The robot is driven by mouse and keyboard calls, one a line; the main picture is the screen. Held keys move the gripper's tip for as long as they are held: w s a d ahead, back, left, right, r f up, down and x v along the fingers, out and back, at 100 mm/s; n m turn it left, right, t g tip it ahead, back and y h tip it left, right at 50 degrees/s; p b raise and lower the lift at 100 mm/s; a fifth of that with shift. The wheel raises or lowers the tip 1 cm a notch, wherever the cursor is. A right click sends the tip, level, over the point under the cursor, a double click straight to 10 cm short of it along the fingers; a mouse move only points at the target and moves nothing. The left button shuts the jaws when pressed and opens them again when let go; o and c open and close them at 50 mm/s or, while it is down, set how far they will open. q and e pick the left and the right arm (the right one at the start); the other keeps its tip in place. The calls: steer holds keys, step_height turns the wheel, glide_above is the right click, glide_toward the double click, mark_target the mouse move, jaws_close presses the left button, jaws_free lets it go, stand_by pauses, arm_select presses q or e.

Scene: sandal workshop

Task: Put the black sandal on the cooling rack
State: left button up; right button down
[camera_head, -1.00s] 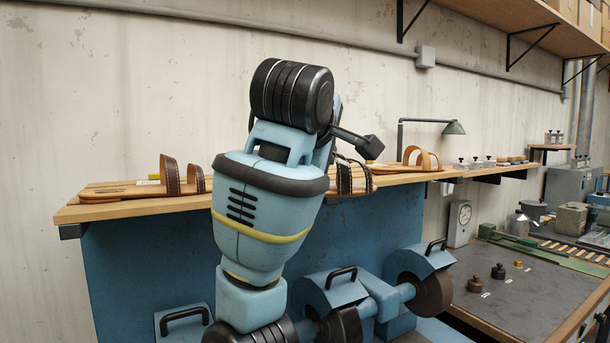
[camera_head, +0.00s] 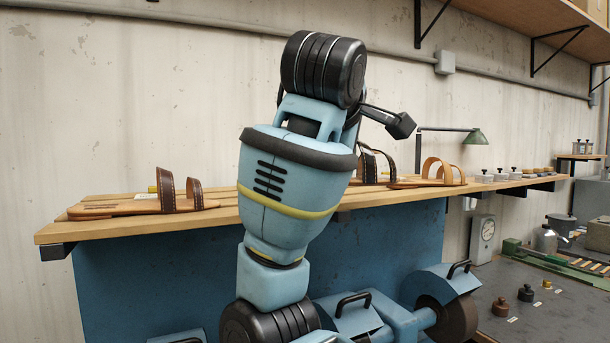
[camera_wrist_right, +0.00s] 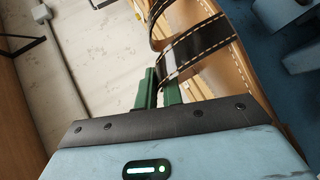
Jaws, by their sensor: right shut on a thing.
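The black sandal has dark straps with pale stitching (camera_wrist_right: 200,50) and a tan sole, seen close up in the right wrist view. The green fingers of my right gripper (camera_wrist_right: 160,84) are shut on it at the strap; their exact contact is partly hidden. In the head view, its straps (camera_head: 378,163) show just right of my arm, which hides the rest of the sandal and my right gripper. A long slatted wooden shelf (camera_head: 90,228) runs along the wall; I cannot tell whether it is the cooling rack. My left gripper is not in view.
A brown-strapped sandal (camera_head: 178,193) lies on the shelf's left part and a tan sandal (camera_head: 440,174) farther right. A green lamp (camera_head: 475,137) and several small jars stand beyond. A blue grinding machine (camera_head: 440,290) is below the shelf.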

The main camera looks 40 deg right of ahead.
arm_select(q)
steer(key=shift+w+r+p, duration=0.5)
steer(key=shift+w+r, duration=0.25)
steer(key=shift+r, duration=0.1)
arm_select(e)
steer(key=w+f, duration=0.2)
steer(key=w, duration=0.4)
steer(key=w+d+f, duration=0.1)
steer(key=w+f, duration=0.1)
steer(key=w, duration=0.5)
steer(key=shift+w+d+f, duration=0.15)
steer(key=shift+d+f, duration=0.15)
steer(key=shift+f, duration=0.05)
steer(key=shift+f, duration=0.15)
steer(key=c, duration=1.9)
jaws_free()
steer(key=o, duration=0.4)
steer(key=shift+c, duration=0.2)
